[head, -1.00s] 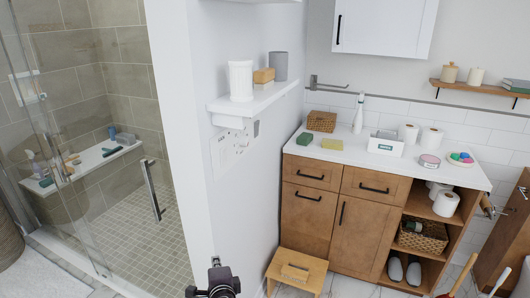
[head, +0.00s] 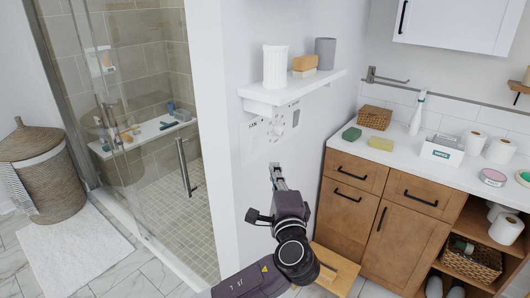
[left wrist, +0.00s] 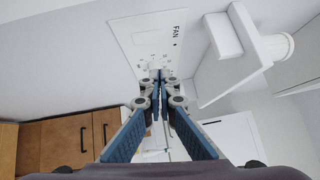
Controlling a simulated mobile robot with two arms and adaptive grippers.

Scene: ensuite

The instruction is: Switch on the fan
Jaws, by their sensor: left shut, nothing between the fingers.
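A white control panel (head: 262,145) with small switches and a round knob is on the white wall under a shelf. In the left wrist view the panel (left wrist: 145,40) shows the word FAN near its edge. My left gripper (head: 276,170) is shut and empty, just below the panel in the head view. In the left wrist view its closed fingertips (left wrist: 159,76) overlap the panel's lower part and hide some of its switches. I cannot tell whether they touch it. The fan's own switch is too small to tell apart. My right gripper is not in view.
A glass shower and wicker basket (head: 45,175) are left.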

